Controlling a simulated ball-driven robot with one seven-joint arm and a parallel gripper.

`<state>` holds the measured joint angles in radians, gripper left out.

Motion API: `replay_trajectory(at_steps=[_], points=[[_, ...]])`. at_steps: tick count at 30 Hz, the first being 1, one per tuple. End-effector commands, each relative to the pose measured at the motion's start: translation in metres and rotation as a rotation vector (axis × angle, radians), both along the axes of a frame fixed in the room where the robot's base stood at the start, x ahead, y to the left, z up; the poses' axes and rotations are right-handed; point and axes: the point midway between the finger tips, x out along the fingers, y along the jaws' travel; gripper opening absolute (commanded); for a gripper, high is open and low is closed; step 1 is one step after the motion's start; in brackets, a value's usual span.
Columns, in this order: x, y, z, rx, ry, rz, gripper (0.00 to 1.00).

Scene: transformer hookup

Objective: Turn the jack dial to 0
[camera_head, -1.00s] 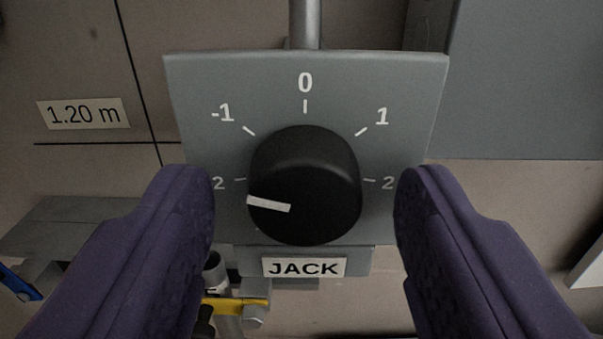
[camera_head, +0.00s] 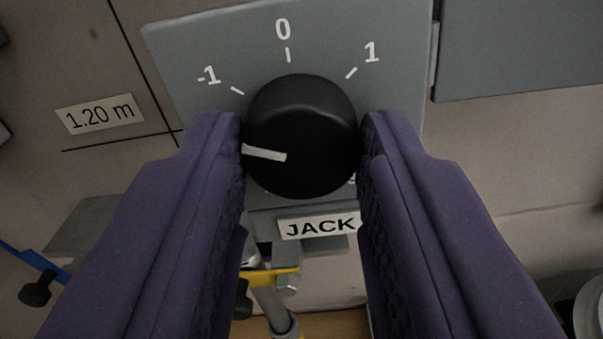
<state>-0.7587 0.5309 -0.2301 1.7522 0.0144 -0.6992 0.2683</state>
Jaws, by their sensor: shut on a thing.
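The jack dial (camera_head: 301,135) is a round black knob with a white pointer line (camera_head: 265,153), on a grey panel (camera_head: 195,45) labelled JACK (camera_head: 317,225). The pointer points left, below the -1 mark (camera_head: 209,75), toward where the -2 mark is hidden behind my left finger. The 0 mark (camera_head: 283,30) is at the top and the 1 mark (camera_head: 371,53) at upper right. My gripper (camera_head: 301,140) has its two purple fingers closed on the dial's left and right sides. The 2 mark is mostly hidden by the right finger.
A 1.20 m label (camera_head: 100,114) is on the wall at left. A grey box (camera_head: 520,45) stands at upper right. Below the panel are a yellow part (camera_head: 270,277) and a pipe. A blue bar (camera_head: 32,258) with a black knob is at lower left.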

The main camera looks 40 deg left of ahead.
Motion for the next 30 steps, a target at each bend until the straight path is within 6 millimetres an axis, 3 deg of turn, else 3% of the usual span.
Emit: replay_trajectory(at_steps=[30], points=[[-0.0002,0.0005,-0.0024,0.785,0.479,0.000,0.05]])
